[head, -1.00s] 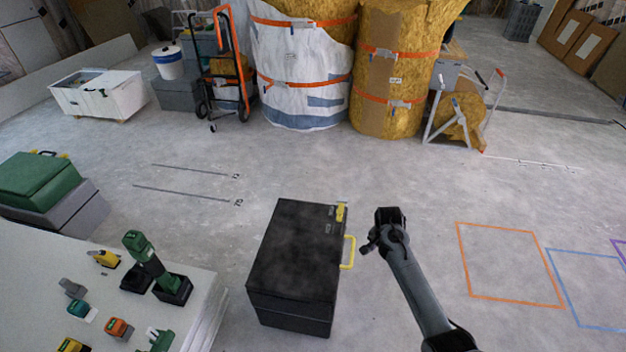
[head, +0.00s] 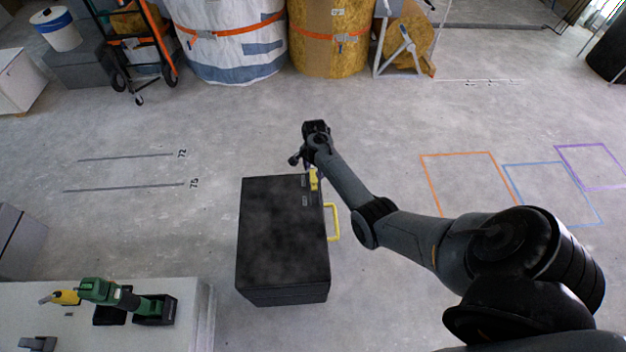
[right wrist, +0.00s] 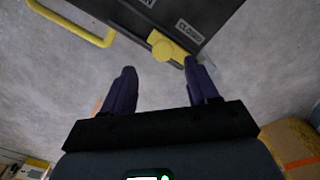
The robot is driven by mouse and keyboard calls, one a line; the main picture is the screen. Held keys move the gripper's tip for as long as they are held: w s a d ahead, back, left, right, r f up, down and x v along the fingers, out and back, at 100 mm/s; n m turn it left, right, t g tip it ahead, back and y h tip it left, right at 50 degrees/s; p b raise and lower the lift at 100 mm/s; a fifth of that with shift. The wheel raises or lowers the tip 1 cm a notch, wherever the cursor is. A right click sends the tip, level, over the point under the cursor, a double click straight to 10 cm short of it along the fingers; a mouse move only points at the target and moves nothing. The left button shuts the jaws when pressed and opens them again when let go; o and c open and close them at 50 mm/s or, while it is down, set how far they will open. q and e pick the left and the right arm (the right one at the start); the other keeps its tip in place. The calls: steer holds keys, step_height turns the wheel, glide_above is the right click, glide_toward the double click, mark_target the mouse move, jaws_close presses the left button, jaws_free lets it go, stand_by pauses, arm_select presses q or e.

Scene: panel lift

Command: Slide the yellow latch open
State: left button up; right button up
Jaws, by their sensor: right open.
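A black box (head: 283,235) stands on the floor, with a yellow handle (head: 333,221) on its right side. The yellow latch (head: 314,179) sits at the box's far right corner. In the right wrist view the latch (right wrist: 168,48) shows as a yellow knob next to a "CLOSED" label (right wrist: 188,32). My right gripper (head: 297,160) is beside that corner. In the right wrist view its two purple fingers (right wrist: 160,80) are open and empty, one on each side of the latch knob and a little short of it. My left gripper is out of view.
A white table (head: 190,300) with a green drill (head: 110,294) and small tools stands at lower left. Wrapped bales (head: 230,45) and a hand truck (head: 135,50) stand at the back. Floor right of the box is clear, with an orange outline (head: 470,183).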

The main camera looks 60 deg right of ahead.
mark_target(314, 180)
step_height(314, 180, down, 4)
steer(key=shift+w+d+f+b, duration=0.1)
steer(key=shift+w+f+b, duration=0.05)
steer(key=shift+b, duration=0.9)
steer(key=shift+f+b, duration=0.45)
steer(key=shift+f, duration=0.45)
jaws_close()
